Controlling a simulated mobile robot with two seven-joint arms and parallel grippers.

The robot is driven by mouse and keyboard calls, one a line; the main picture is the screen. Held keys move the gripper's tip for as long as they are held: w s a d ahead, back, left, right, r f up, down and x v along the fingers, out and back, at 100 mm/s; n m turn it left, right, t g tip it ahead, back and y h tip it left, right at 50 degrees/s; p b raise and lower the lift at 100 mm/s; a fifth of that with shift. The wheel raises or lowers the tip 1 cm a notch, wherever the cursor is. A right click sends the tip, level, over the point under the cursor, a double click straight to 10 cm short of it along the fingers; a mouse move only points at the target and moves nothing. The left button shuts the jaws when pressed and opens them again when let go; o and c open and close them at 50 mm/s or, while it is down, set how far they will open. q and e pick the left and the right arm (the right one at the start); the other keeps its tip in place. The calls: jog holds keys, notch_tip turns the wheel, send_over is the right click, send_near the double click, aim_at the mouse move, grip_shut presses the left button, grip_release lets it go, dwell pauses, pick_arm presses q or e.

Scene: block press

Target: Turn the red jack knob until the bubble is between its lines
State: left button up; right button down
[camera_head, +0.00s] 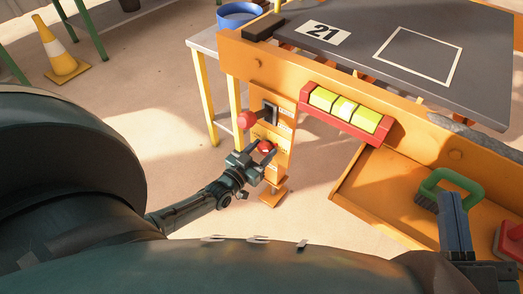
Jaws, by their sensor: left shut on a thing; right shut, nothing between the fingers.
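The red jack knob (266,147) is on the orange leg post below the press table. My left gripper (261,157) is shut on it, and its fingers hide part of the knob. The level (346,108) is a yellow-green vial in a red holder on the table's orange front edge. Dark lines divide the vial, and its middle part looks paler. I cannot clearly make out the bubble's edges. My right gripper (454,222) is shut and empty at the lower right, by the orange tray.
A red ball-ended lever (247,119) sits just above the knob. The orange tray (357,199) holds a green-handled brush (450,187) and a red object (509,243). The grey tabletop (370,28) bears a "21" label. A blue pot (238,17) and a cone (60,50) stand farther back.

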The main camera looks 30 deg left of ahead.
pick_arm(q)
jog(key=shift+r, duration=0.1)
jog(key=shift+c, duration=0.5)
jog(key=shift+m+p, duration=0.45)
jog(key=shift+m, duration=0.65)
jog(key=o, duration=1)
pick_arm(e)
jog(key=shift+s+a+f+m+g+h, duration=0.1)
jog(key=shift+s+f+m+g+h, duration=0.15)
jog(key=shift+f+m+h, duration=0.3)
pick_arm(q)
jog(key=shift+s, duration=0.1)
